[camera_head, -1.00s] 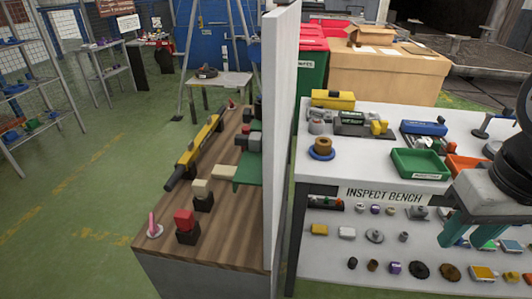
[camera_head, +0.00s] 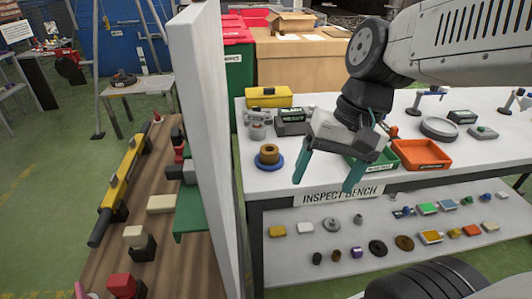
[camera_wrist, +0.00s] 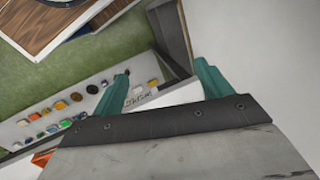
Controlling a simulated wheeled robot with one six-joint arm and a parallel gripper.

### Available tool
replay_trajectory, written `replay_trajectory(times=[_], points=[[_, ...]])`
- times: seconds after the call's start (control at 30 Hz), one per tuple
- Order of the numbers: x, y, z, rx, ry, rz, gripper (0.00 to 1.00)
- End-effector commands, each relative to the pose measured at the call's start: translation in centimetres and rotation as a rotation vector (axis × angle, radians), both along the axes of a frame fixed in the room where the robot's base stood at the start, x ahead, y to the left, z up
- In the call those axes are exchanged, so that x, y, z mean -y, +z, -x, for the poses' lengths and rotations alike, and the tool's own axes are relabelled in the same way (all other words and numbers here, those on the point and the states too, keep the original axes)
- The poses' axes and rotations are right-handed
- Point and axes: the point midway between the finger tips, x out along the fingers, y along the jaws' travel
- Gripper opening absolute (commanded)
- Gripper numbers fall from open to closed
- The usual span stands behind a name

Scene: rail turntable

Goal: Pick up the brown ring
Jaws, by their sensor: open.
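A brown ring (camera_head: 269,152), like a short thick-walled cylinder, sits on a flat blue ring (camera_head: 268,164) near the front left corner of the white inspection bench (camera_head: 230,183). A flatter brown ring (camera_head: 404,243) lies on the bench's lower shelf. My gripper (camera_head: 325,178) is open, its two teal fingers pointing down by the bench's front edge, to the right of the blue ring and apart from it. Nothing shows between the fingers. In the wrist view my gripper (camera_wrist: 162,72) is also open and empty; I cannot make out the upper brown ring there.
A white partition (camera_head: 205,130) stands close to the left of the bench. Behind the rings are a yellow box (camera_head: 268,96) and grey parts. A green tray (camera_head: 384,164), partly behind my gripper, and an orange tray (camera_head: 421,153) stand to the right. The lower shelf (camera_head: 290,262) holds many small parts.

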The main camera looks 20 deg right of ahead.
Motion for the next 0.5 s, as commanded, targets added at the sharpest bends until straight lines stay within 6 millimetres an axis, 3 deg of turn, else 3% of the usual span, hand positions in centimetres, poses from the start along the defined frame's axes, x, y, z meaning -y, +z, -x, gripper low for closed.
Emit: replay_trajectory(times=[0.1,0.27,0.5], points=[[-1.2,-1.3,-4.2,-0.116,-0.242,-0.191,0.78],[-1.6,-3.2,-10.8,-0.261,-0.598,-0.436,0.78],[1.7,-7.9,-20.4,-0.472,-1.137,-0.757,0.78]])
